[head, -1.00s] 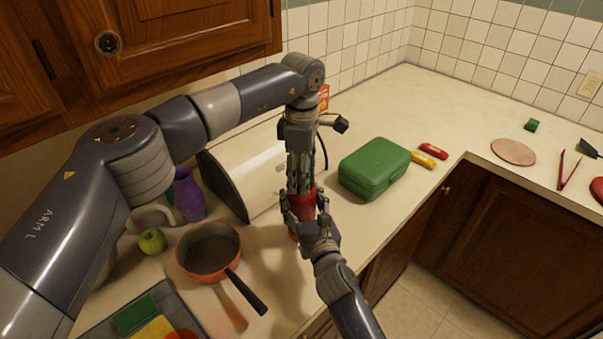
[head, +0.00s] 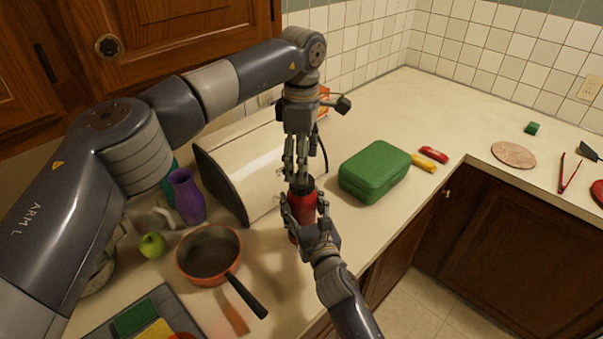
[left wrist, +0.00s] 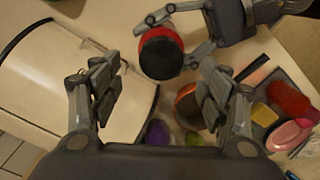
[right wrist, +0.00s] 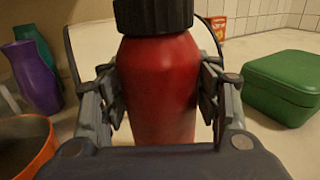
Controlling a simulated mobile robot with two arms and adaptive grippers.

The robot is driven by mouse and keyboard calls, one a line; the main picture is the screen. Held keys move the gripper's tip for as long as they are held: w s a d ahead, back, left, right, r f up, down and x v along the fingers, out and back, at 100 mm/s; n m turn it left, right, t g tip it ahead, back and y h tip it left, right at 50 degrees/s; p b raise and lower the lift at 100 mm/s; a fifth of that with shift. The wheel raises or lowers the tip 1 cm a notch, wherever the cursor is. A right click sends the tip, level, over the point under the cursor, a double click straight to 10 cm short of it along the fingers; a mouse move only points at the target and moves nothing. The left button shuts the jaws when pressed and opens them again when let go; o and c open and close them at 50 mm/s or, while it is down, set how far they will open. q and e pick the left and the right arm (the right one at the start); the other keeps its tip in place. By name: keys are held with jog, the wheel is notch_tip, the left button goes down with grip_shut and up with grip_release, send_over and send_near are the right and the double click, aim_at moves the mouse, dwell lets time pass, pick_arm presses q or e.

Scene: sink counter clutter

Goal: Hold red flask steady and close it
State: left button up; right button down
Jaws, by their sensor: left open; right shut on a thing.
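The red flask (head: 303,204) stands upright on the counter, with its black cap (right wrist: 153,14) seated on its top. My right gripper (right wrist: 165,85) is shut on the flask's body from the front, one finger on each side. The cap also shows from above in the left wrist view (left wrist: 160,56). My left gripper (head: 296,176) points down just above the cap, open. In the left wrist view its fingers (left wrist: 160,95) are apart and hold nothing, with the cap beyond them. The flask's lower part is partly hidden by my right gripper in the head view.
A cream bread box (head: 245,165) stands behind and left of the flask. A green lunch box (head: 374,170) is to the right. An orange pan (head: 209,255), a green apple (head: 152,245) and a purple vase (head: 187,196) are at left. The counter's front edge is close.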

jog(key=shift+c, duration=2.3)
grip_release()
pick_arm(q)
notch_tip(320, 180, up, 7)
pick_arm(e)
jog(key=v, duration=1.2)
pick_arm(q)
jog(key=shift+f, duration=0.1)
